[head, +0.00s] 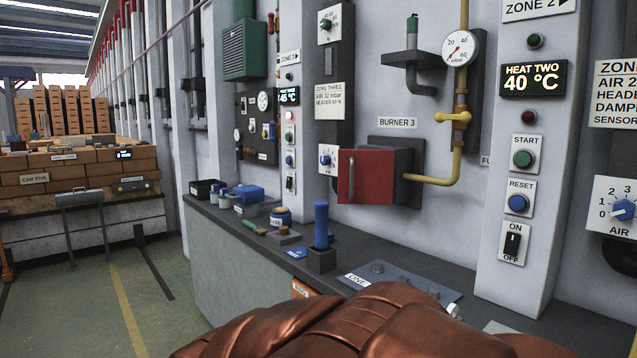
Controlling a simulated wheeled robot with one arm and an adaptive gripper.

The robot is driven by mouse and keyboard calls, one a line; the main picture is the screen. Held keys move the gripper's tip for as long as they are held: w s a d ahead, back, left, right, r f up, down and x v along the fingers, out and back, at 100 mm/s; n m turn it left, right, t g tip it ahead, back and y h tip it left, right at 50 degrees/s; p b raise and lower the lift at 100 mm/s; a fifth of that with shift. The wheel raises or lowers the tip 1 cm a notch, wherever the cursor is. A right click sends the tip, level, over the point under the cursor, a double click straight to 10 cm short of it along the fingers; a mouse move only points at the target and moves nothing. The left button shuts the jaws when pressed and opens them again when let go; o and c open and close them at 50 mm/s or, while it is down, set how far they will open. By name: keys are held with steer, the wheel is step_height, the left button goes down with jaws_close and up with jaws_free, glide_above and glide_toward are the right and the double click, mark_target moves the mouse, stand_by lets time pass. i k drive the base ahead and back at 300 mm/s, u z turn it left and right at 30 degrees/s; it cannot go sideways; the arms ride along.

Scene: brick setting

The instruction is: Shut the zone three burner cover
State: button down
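The burner cover is a red panel (367,177) with a vertical handle near its left edge. It sits at the front of a dark grey box (407,162) on the wall, under the sign BURNER 3 (397,122). I cannot tell from this angle whether the cover is fully against the box or stands ajar. A yellow pipe (437,181) meets the box's right side. My gripper is not in view.
A grey bench (240,262) runs along the wall below the cover. A blue-handled tool (321,225) stands upright on it in a dark holder, below the cover's left part. Smaller items lie farther left.

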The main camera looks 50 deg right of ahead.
mark_target(365, 177)
steer(key=u, duration=0.2)
steer(key=i, duration=0.85)
steer(key=z, duration=0.75)
steer(key=i, duration=0.85)
steer(key=z, duration=0.95)
